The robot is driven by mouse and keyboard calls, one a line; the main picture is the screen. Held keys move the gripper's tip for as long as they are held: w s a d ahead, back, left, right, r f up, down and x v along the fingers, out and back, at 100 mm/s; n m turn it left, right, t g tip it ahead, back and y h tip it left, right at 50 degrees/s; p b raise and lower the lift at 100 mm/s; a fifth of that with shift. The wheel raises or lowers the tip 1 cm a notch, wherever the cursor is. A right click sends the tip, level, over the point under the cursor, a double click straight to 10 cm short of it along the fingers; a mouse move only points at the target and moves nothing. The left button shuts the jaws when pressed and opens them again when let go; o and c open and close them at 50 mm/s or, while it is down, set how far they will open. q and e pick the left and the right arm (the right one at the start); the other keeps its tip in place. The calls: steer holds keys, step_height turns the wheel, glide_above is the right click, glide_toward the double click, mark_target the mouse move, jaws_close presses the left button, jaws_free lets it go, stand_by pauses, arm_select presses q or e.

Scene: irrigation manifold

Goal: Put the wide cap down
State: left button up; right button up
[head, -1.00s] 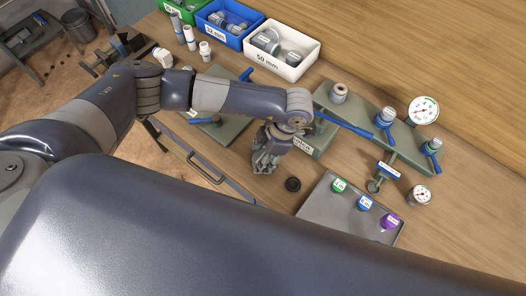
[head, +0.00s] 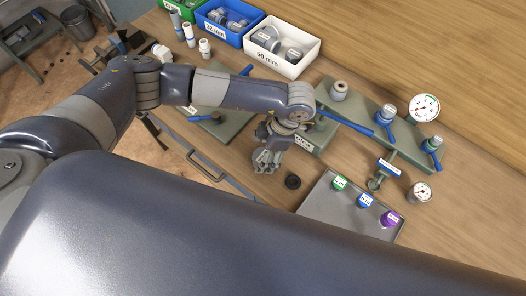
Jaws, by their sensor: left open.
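My left gripper (head: 267,164) points down low over the wooden bench, left of the tray. Its fingers are spread open. A small black round piece (head: 293,182) lies on the bench just right of the fingers, apart from them. It looks like a cap or ring, but I cannot tell whether it is the wide cap. The gripper hides the bench directly beneath it, so I cannot tell whether anything lies there. My right gripper is not in view.
A grey tray (head: 330,213) holds green, blue and purple caps. Behind stands the manifold (head: 365,116) with blue-handled valves and gauges (head: 424,107). A white 50 mm bin (head: 289,65) and a blue bin (head: 222,31) hold fittings. Bare bench lies around the black piece.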

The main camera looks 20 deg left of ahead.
arm_select(q)
steer(key=b+v, duration=0.4)
steer(key=v, duration=0.7)
steer(key=shift+s, duration=0.1)
